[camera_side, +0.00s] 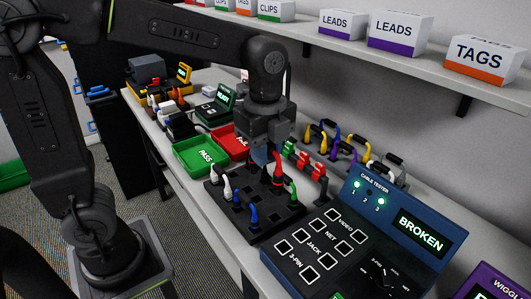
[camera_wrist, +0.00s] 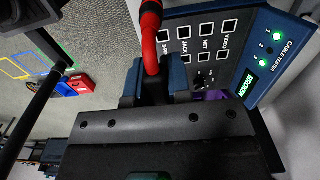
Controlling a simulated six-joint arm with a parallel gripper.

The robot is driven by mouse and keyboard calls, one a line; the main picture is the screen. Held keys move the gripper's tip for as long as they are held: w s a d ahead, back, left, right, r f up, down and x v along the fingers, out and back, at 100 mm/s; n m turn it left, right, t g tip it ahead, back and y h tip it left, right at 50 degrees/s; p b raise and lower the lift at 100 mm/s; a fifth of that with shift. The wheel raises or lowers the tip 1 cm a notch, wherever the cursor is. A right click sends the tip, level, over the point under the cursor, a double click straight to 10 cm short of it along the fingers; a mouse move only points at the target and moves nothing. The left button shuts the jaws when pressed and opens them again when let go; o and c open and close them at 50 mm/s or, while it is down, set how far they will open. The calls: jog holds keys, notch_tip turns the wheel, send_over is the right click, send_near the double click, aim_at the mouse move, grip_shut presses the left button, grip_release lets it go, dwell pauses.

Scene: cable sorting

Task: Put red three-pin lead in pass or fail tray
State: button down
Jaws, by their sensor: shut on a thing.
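My gripper (camera_side: 272,155) points down over the black holder block (camera_side: 258,228) and is shut on a red lead (camera_side: 277,172). In the wrist view the red lead (camera_wrist: 150,45) is a curved red cable rising from between the jaws (camera_wrist: 155,88) to a black plug end. Its pins are not visible. I cannot tell whether its lower end touches the block. The green PASS tray (camera_side: 186,165) is left of the gripper. The red FAIL tray (camera_side: 226,128) is behind it, partly hidden by my gripper. Both trays look empty where visible.
White, blue and green leads (camera_side: 294,192) stand in the block close around the held lead. The cable tester (camera_side: 350,235) at right shows BROKEN with green lights. A rack of colored leads (camera_side: 340,145) stands behind. A shelf with boxes (camera_side: 395,32) runs above.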

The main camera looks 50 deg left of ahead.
jog(key=w+a+f, duration=0.3)
jog(key=w+a, duration=1)
jog(key=a, duration=0.2)
jog(key=w+a+f, duration=0.2)
jog(key=a+f, duration=0.2)
jog(key=a, duration=0.8)
jog(key=w+a+f, duration=0.1)
jog(key=a+f, duration=0.3)
jog(key=a, duration=0.8)
jog(key=shift+w+f, duration=0.1)
jog(key=shift+f, duration=2.45)
jog(key=shift+f, duration=0.9)
